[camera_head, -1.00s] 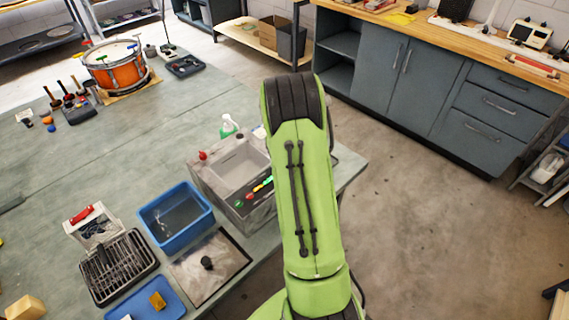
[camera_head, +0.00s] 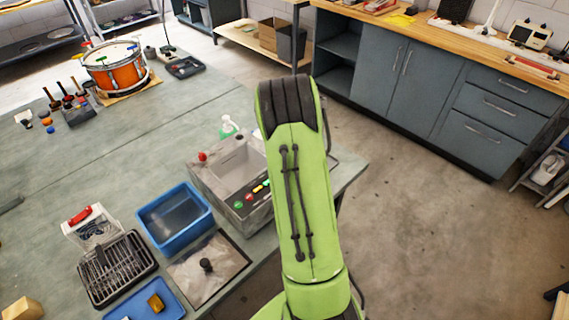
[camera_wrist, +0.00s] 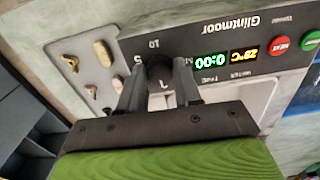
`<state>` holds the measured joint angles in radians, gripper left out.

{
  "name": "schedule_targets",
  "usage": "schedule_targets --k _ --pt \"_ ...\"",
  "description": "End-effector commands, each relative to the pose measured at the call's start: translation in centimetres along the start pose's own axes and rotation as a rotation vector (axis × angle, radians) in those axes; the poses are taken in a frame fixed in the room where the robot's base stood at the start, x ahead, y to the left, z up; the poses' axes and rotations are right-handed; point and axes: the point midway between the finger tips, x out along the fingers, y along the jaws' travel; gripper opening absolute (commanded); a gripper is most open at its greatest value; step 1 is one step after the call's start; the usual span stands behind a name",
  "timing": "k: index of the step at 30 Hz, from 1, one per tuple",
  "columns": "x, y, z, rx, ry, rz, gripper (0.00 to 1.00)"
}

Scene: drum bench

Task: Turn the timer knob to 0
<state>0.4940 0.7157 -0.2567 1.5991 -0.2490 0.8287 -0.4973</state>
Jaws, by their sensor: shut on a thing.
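The timer knob (camera_wrist: 160,72) is a dark round knob on the black panel (camera_wrist: 215,50) of a grey Glintmoor machine, seen upside down in the wrist view. The marks 10 and 5 show beside it; its pointer is not clear. My gripper (camera_wrist: 160,86) has one finger on each side of the knob and is shut on it. A green display (camera_wrist: 211,61) reads 0:00, and a yellow temperature display (camera_wrist: 243,57) is next to it. In the head view the machine (camera_head: 204,181) stands at the bench edge. My arm hides the knob and gripper there.
A red button (camera_wrist: 279,45) and a green button (camera_wrist: 312,39) sit right of the displays. In the head view a blue tub (camera_head: 174,240) stands left of the machine, beside a dark-edged plate (camera_head: 205,290).

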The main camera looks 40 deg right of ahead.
Motion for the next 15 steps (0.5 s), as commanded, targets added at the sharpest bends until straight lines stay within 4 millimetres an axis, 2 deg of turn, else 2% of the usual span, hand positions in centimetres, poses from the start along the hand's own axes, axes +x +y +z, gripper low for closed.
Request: schedule_targets --k 7,8,12,15 --pt "-0.25 0.1 -0.23 -0.001 0.009 0.005 0.03" --pt "-0.25 0.1 -0.23 -0.001 0.009 0.005 0.36" --pt "-0.18 0.07 -0.15 0.0 0.006 0.004 0.58" --pt "-0.12 0.05 -0.11 0.0 0.004 0.003 0.59"
